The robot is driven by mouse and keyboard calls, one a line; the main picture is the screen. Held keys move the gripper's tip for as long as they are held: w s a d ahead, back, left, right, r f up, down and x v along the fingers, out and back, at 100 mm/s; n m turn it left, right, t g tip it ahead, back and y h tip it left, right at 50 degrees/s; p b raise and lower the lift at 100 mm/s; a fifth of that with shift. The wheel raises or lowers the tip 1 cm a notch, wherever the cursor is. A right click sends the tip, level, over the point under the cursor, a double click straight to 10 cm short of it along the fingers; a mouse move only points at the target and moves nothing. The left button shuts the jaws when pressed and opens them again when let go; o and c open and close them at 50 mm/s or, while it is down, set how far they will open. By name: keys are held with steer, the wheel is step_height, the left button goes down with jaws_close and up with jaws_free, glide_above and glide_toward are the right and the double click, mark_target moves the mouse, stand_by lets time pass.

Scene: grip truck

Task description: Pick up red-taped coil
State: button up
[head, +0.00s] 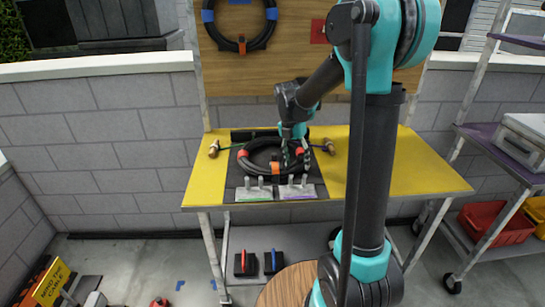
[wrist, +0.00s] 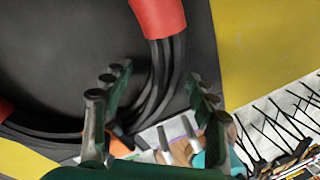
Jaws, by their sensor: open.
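The red-taped coil (head: 243,153) is a black cable ring lying on a dark mat on the yellow table. It has red tape at its sides and an orange band at the front. My gripper (head: 296,158) is over the right side of the coil, pointing down. In the wrist view, the coil's strands run between the two fingers of my gripper (wrist: 158,80), just past a red tape band (wrist: 157,18). The fingers are open, with a gap on both sides of the strands. I cannot tell whether the fingertips are level with the coil.
Two grey metal brackets (head: 253,192) stand at the table's front edge, close before the coil. Brass fittings (head: 213,149) lie on either side. A blue-taped coil (head: 239,45) hangs on the wooden board behind. The table's right part (head: 418,176) is clear.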

jaws_close()
stand_by(0.4)
steer(key=shift+r, duration=0.1)
